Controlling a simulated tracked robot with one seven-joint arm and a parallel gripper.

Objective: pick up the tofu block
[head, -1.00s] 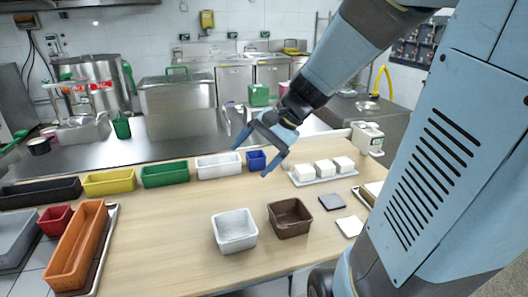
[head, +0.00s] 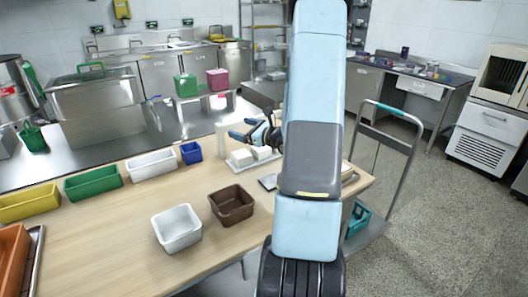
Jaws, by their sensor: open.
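White tofu blocks (head: 242,158) sit on a pale tray (head: 247,167) near the right end of the wooden table. Two blocks show in the head view; my arm covers the area to their right, so a further block may be hidden. My gripper (head: 242,129) is open, its blue fingers pointing left, just above and behind the blocks in the picture. I see nothing between the fingers. Whether a finger touches a block cannot be told.
A brown bin (head: 232,205) and a white bin (head: 177,228) stand in front of the tray. A blue bin (head: 191,152), a long white bin (head: 151,165) and a green bin (head: 93,183) line the table's back edge. A cart with a tall handle (head: 398,150) stands at right.

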